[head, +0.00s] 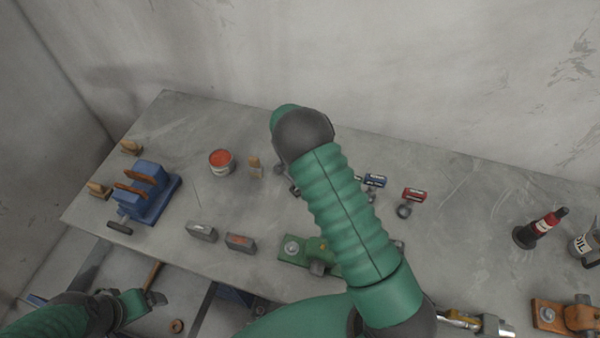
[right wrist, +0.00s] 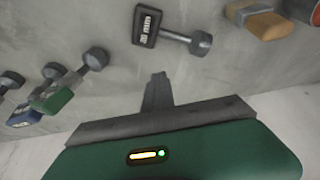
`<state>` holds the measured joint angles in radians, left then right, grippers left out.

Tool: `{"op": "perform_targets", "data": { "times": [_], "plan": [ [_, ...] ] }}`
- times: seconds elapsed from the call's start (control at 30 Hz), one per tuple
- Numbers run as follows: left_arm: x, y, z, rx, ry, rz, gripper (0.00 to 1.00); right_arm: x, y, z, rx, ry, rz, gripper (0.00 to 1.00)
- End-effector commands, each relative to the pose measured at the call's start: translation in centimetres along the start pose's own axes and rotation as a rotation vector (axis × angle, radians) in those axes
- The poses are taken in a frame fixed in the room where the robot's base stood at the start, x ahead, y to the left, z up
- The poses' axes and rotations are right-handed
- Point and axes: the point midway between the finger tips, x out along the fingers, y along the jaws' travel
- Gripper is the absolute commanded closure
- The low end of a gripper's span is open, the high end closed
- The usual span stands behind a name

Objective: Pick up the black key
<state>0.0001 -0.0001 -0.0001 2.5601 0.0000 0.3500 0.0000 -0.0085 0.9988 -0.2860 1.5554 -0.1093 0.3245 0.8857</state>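The black key (right wrist: 147,26) lies on the table at the top of the right wrist view. Its black head has a white size label, and a grey shaft with a round end points right. My right gripper (right wrist: 160,76) is below it in that view, apart from it; its fingers look together and empty. In the head view my right arm covers the middle of the table and hides this gripper. Small dark parts show beside the arm; I cannot tell if they are the black key. My left gripper (head: 150,299) is low at the left, near the table's front edge.
A green key (right wrist: 53,99) and a blue key (right wrist: 24,117) lie left of the black key. A wooden block (right wrist: 258,20) is at its right.

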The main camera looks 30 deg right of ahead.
Motion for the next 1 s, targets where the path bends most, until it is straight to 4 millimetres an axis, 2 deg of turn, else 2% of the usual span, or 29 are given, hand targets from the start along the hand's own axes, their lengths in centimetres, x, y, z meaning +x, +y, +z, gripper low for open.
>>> {"op": "perform_targets", "data": {
  "times": [0.13, 0.4, 0.5, 0.83, 1.0],
  "plan": [
    [0.0, 0.0, 0.0, 0.0, 0.0, 0.0, 0.13, -0.1, 0.1, 0.0, 0.001, 0.001, -0.001, 0.99],
    [0.0, 0.0, 0.0, 0.0, 0.0, 0.0, 0.13, -0.1, 0.0, 0.0, 0.0, 0.001, -0.001, 0.64],
    [0.0, 0.0, 0.0, 0.0, 0.0, 0.0, 0.13, -0.1, 0.0, 0.0, 0.0, 0.001, 0.0, 0.55],
    [0.2, 0.0, 0.1, 0.0, 0.0, 0.0, 0.13, -0.4, 0.0, 0.0, 0.0, 0.002, -0.002, 0.55],
    [1.9, 0.0, 0.4, 0.0, 0.0, 0.0, 0.13, -2.7, 0.0, 0.2, 0.0, 0.004, -0.005, 0.55]
  ]
}}
